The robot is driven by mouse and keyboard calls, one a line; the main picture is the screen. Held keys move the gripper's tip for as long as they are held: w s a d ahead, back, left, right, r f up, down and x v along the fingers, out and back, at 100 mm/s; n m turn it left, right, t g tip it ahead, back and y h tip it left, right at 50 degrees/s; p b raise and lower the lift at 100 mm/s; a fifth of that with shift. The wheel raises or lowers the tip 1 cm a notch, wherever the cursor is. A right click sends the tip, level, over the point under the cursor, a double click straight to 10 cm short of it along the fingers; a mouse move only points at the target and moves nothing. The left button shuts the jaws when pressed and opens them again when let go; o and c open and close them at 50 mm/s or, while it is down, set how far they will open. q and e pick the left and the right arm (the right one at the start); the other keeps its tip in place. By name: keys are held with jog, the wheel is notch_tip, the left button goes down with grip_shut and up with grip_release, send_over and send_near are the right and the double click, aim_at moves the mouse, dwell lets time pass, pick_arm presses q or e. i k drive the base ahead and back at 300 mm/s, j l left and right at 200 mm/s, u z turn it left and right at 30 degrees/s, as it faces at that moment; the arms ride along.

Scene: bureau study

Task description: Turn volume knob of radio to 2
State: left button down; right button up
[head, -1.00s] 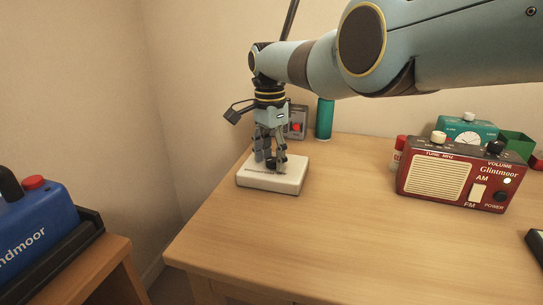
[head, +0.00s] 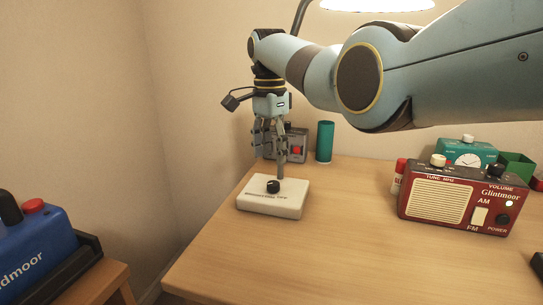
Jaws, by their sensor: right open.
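The radio (head: 436,203) is dark red, labelled Glintmoor, and stands upright on the right of the desk. Its black volume knob (head: 495,170) is on top at the right end, above the word VOLUME. I cannot read its setting. A cream tune knob (head: 438,160) is on top at the left, and a black power knob (head: 503,219) is on the front. My right gripper (head: 272,168) points down, open and empty, far left of the radio. It is just above a white box (head: 262,205) with a black knob (head: 273,187). My left gripper is not in view.
Behind the radio are a teal dial device (head: 468,152) and a green box (head: 517,168); a red-capped tube (head: 399,177) is beside it. A teal cylinder (head: 325,142) and a grey box (head: 291,146) stand at the back. The desk middle is clear.

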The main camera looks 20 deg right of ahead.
aim_at(494, 169)
jog(key=k+j, duration=0.2)
jog(key=k, duration=0.3)
jog(key=k+j, duration=0.2)
jog(key=k, duration=0.25)
